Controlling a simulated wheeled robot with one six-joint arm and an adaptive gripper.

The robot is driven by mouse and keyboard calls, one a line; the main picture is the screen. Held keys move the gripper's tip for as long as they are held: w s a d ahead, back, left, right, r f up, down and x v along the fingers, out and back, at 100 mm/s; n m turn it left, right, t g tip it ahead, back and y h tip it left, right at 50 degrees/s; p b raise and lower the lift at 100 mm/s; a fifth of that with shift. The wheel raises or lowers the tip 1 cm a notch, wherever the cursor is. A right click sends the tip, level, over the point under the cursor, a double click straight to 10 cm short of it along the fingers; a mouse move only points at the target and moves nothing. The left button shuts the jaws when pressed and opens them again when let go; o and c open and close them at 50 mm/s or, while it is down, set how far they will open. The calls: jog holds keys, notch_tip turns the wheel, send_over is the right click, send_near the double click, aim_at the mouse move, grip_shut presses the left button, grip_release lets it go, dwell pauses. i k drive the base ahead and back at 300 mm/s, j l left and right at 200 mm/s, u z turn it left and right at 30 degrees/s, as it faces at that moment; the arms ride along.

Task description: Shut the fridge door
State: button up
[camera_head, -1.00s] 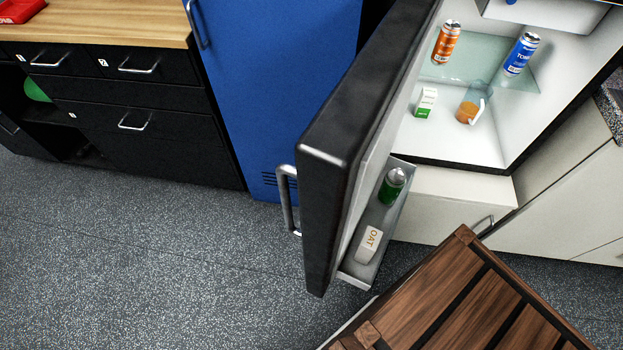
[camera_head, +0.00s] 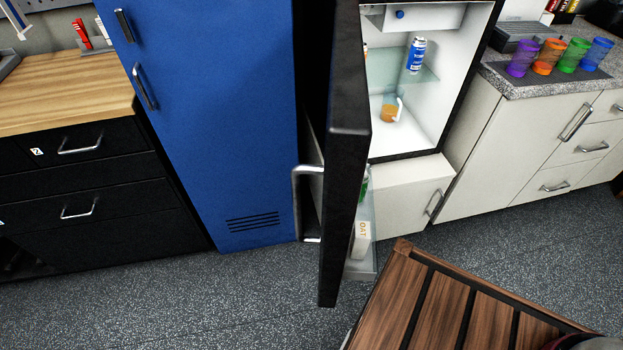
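The black fridge door (camera_head: 345,215) stands wide open, seen nearly edge-on in the head view, with a silver handle (camera_head: 297,205) on its left, outer face. The fridge's white interior (camera_head: 440,110) is exposed to the right of the door. Inside are a blue can (camera_head: 416,55) on a glass shelf and an orange-filled jug or mug (camera_head: 390,109) below it. The door's inner shelf (camera_head: 361,270) holds an oat carton (camera_head: 361,240) and a green item, mostly hidden by the door. My gripper is not in view.
A slatted wooden bench or table (camera_head: 450,310) stands in front of the fridge, close to the door's lower end. A blue locker (camera_head: 215,120) is left of the door. A white cabinet (camera_head: 500,150) with colored cups is right. Grey floor (camera_head: 190,300) is clear at left.

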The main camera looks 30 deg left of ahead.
aim_at(348, 130)
jog(key=k+j+u, duration=0.25)
jog(key=u, duration=0.2)
jog(key=k+j+u, duration=0.6)
jog(key=j+u, duration=0.2)
jog(key=u, duration=0.15)
